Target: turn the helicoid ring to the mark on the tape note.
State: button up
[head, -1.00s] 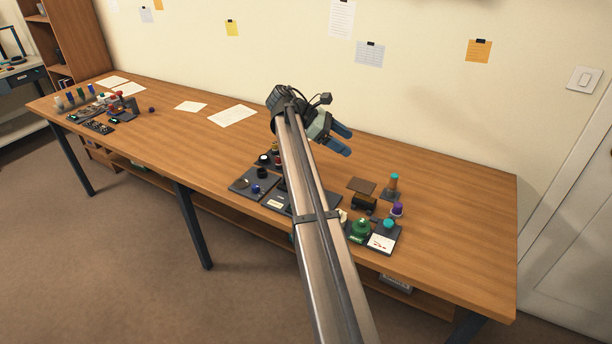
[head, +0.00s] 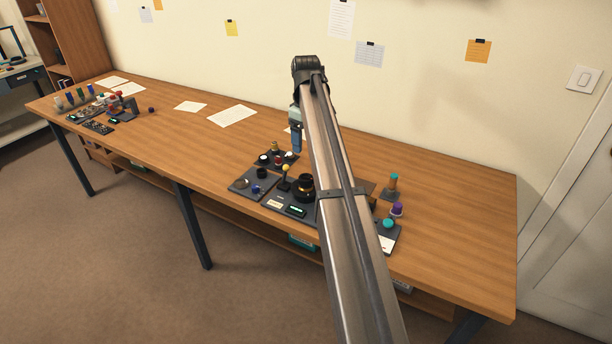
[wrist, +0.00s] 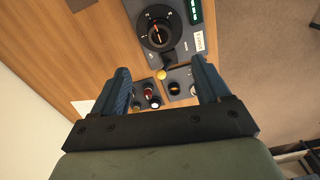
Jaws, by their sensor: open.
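The helicoid ring (wrist: 157,30) is a dark round ring with tick marks and an orange line, on a grey plate in the wrist view. In the head view the black lens with this ring (head: 303,188) stands on the plate, left of my arm. A pale tape note (wrist: 198,41) with writing too small to read lies on the same plate; it also shows in the head view (head: 274,204). My gripper (wrist: 163,76) is open and empty, with its blue fingers spread and pointing down. In the head view my gripper (head: 296,150) hangs behind the lens, apart from it.
A green display (wrist: 194,11) is beside the ring. A yellow-topped post (wrist: 161,74) stands between the ring and trays of small parts (wrist: 147,97). A teal-topped orange post (head: 392,184) and a purple-topped piece (head: 397,209) are on the right. The table's back is mostly clear.

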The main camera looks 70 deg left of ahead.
aim_at(306, 177)
jog(key=shift+m, duration=0.3)
notch_tip(306, 177, down, 14)
jog(key=shift+r, duration=0.1)
dwell(0.3)
jog(key=c, duration=1)
jog(key=shift+c, duration=0.2)
jog(key=m, duration=0.4)
jog(key=shift+m, duration=0.4)
jog(key=m, duration=0.5)
jog(key=shift+m, duration=0.3)
